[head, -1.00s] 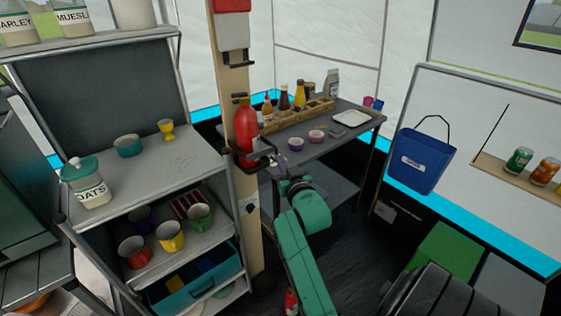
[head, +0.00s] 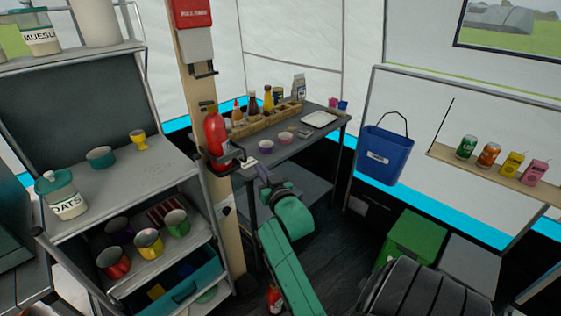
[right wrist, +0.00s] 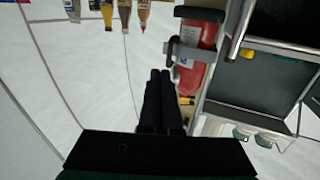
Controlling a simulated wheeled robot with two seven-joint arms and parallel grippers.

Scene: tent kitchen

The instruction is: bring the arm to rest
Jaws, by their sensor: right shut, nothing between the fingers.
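My right arm is green and reaches up from the bottom middle of the head view. My right gripper (head: 248,164) is at its far end, near the post with the fire extinguisher (head: 217,138) and in front of the condiment table. In the right wrist view the two dark fingers of my right gripper (right wrist: 160,76) lie together, with nothing between them. That view appears upside down, and the red extinguisher (right wrist: 194,60) shows just beyond the fingertips. Whether the gripper touches anything is hard to tell. My left gripper is not in view.
A shelf unit (head: 150,176) with cups and an oats jar (head: 63,197) stands left. The condiment table (head: 283,152) holds bottles, bowls and a tray (head: 319,119). A blue bucket (head: 384,158) hangs right of it. A green box (head: 415,238) stands on the floor at right.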

